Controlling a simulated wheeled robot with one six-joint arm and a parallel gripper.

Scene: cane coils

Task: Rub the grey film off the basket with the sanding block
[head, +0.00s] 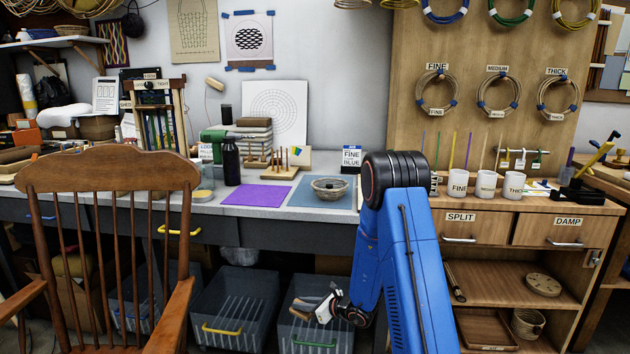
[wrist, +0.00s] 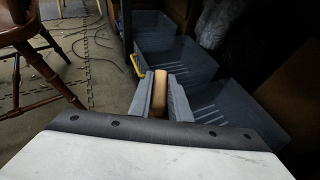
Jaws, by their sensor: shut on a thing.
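The small woven basket (head: 329,187) sits on a blue-grey mat (head: 300,197) on the workbench. It looks greyish, but it is too small to make out the film. My gripper (head: 307,303) is low in front of the bench, by the bins and well below the basket. It is shut on a tan block, which looks like the sanding block. In the wrist view the block (wrist: 160,92) shows between the two grey fingers of my gripper (wrist: 160,100). The wrist view does not show the basket.
A wooden chair (head: 108,190) stands at the left front. Dark bins (head: 235,300) with coloured handles stand under the bench. A purple mat (head: 257,195), a peg stand (head: 268,168) and a dark bottle (head: 231,160) are left of the basket. White cups (head: 487,184) stand to the right.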

